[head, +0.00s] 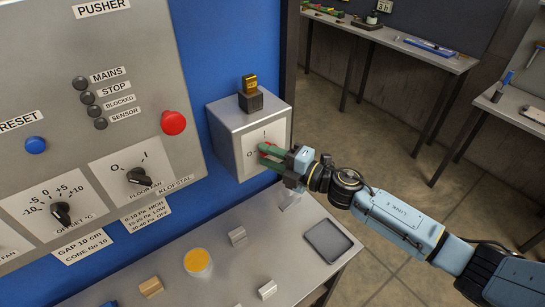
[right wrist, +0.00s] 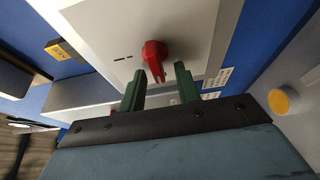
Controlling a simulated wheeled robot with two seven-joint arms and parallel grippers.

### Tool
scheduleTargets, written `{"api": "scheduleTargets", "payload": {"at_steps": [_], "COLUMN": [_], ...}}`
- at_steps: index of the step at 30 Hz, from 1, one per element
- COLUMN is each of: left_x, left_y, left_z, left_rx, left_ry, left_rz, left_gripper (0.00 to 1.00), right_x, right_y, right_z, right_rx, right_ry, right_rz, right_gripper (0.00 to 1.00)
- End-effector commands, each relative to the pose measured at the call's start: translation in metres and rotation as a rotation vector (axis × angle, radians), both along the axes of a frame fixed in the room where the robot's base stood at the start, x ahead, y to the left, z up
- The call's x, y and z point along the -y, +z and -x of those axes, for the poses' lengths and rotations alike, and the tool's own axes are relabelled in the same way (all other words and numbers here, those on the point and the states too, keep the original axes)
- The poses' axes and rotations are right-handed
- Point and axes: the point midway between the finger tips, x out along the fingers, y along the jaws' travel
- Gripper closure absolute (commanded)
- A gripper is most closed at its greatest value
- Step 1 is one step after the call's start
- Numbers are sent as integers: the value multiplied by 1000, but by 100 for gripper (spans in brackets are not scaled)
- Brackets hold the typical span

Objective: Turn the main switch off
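The main switch is a red rotary knob (right wrist: 155,52) on the front of a grey box (head: 226,140) marked 0 and I. In the head view only a little red of the knob shows behind my fingers. My right gripper (head: 267,155) is in front of the box face, at the knob. In the right wrist view its two green fingers (right wrist: 159,86) are apart, with the narrow end of the knob ahead between them. They do not appear closed on it. I cannot tell which mark the knob points to. My left gripper is not in view.
A control panel (head: 60,135) with a red button (head: 173,122) and dark lamps is on the left. Below is a grey bench (head: 225,265) with small blocks, a yellow-topped cup (head: 198,262) and a dark tray (head: 328,240). Open floor lies to the right.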

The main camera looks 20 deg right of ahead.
Motion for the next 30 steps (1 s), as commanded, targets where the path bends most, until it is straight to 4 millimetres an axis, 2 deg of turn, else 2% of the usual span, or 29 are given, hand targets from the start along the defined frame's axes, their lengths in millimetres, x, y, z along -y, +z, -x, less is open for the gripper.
{"api": "scheduleTargets", "payload": {"at_steps": [5, 19, 24, 30], "left_x": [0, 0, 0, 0], "left_y": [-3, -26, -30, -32], "left_z": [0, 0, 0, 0], "left_rx": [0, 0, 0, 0], "left_ry": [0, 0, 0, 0], "left_rz": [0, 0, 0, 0], "left_gripper": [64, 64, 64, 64], "right_x": [9, 72, 85, 90], "right_y": [-2, -3, -1, 0], "right_z": [9, 80, 93, 99], "right_rx": [-1, -4, -1, 0], "right_ry": [-1, 1, 0, 0], "right_rz": [0, 2, 1, 0], "right_gripper": [67, 67, 67, 67]}}
